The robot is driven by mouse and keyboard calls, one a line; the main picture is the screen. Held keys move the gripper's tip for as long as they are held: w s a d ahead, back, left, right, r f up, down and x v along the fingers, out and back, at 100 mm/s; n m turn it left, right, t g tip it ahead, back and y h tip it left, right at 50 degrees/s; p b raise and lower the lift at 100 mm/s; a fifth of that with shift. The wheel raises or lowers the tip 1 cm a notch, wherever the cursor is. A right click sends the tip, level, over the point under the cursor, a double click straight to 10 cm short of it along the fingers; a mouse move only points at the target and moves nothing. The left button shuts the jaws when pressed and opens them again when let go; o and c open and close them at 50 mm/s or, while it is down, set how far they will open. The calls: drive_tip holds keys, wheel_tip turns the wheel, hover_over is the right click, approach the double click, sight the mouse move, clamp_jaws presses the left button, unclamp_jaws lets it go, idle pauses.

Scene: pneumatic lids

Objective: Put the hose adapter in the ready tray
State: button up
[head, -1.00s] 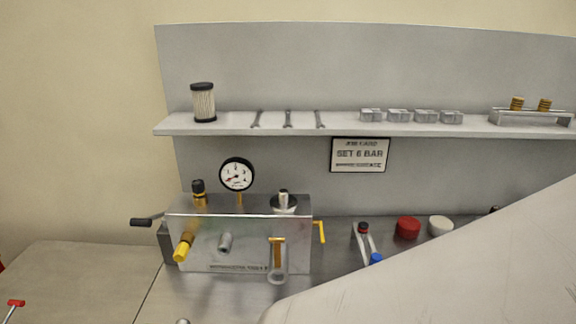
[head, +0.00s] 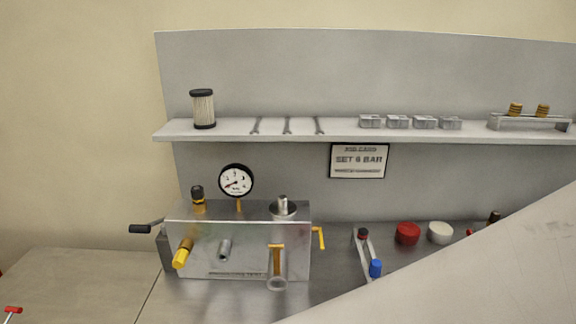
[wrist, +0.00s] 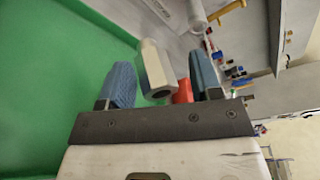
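In the wrist view my gripper (wrist: 160,75) has its two blue fingers spread apart. A pale beige-grey piece with a dark round hole in its near end (wrist: 155,72) shows between the fingers, close to the left one. It may be the hose adapter. A gap shows between it and the right finger, with a small red thing (wrist: 182,92) there. I cannot tell how far beyond the fingertips they lie. A broad green surface with a raised edge (wrist: 60,75) fills the left; it may be the ready tray. In the head view my arm hides the gripper.
In the head view a metal block (head: 238,245) with a gauge (head: 236,181) and yellow-handled fittings stands on the bench. Right of it are a blue-and-red-ended part (head: 367,255), a red cap (head: 407,233) and a white cap (head: 440,232). A shelf (head: 340,134) runs above.

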drive_tip(key=shift+o, duration=0.9)
drive_tip(key=shift+r, duration=0.2)
wheel_tip(320, 180, up, 6)
drive_tip(key=shift+w+d, duration=2)
drive_tip(key=shift+d, duration=2.15)
drive_tip(key=shift+w+d, duration=2)
drive_tip(key=shift+d, duration=2.1)
drive_tip(key=w+f, duration=0.6)
drive_tip(key=w, duration=0.2)
drive_tip(key=shift+w+f, duration=0.15)
drive_tip(key=shift+f, duration=0.1)
drive_tip(key=shift+a, duration=0.1)
